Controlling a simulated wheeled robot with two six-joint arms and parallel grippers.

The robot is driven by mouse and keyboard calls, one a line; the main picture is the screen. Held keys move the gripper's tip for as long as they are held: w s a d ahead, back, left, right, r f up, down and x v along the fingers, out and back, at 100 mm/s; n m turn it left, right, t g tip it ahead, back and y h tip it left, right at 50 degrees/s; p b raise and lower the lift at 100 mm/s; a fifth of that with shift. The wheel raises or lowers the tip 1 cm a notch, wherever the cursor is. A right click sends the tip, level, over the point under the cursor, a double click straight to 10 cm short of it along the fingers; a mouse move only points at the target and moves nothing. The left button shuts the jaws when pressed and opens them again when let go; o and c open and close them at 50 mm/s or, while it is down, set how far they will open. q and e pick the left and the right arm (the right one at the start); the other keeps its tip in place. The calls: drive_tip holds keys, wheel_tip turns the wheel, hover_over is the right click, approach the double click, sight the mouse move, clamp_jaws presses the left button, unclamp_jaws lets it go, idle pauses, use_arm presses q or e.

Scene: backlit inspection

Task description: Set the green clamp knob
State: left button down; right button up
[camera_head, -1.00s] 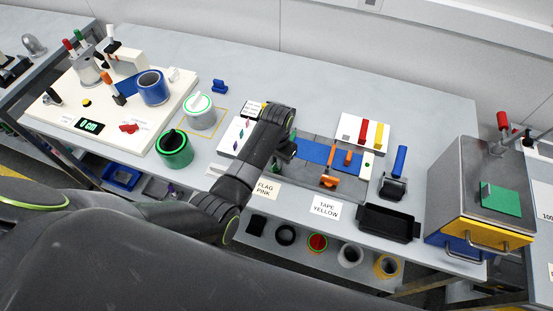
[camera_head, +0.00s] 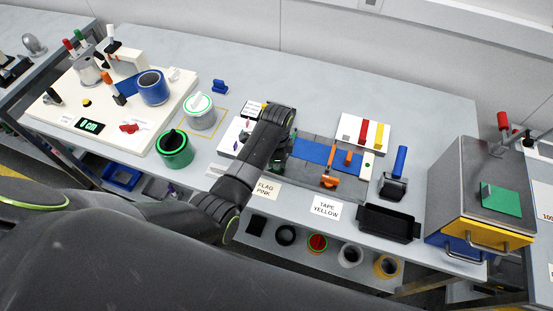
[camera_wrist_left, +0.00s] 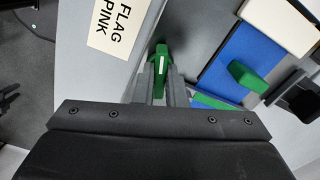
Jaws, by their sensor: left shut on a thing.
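In the left wrist view, my left gripper (camera_wrist_left: 161,88) is shut on a green clamp knob (camera_wrist_left: 160,54) with a white line on its top. The knob is between the fingertips, above a grey plate (camera_wrist_left: 188,32). Another green block (camera_wrist_left: 247,76) stands on the blue strip beside it. In the head view, my left arm hides the green knob and most of the gripper. The blue strip (camera_head: 315,152) shows there on the grey fixture, with an orange clamp knob (camera_head: 330,181) near its right end. My right gripper is not in view.
A "FLAG PINK" label (camera_head: 266,188) and a "TAPE YELLOW" label (camera_head: 326,208) are at the bench front. A white board with red and yellow strips (camera_head: 362,133), a blue-handled roller (camera_head: 394,176) and a black tray (camera_head: 389,222) stand near the fixture.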

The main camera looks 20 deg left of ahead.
use_arm(q)
drive_tip(key=shift+m, duration=1.9)
drive_tip(key=c, duration=1.5)
unclamp_jaws()
drive_tip(key=shift+d, duration=0.1)
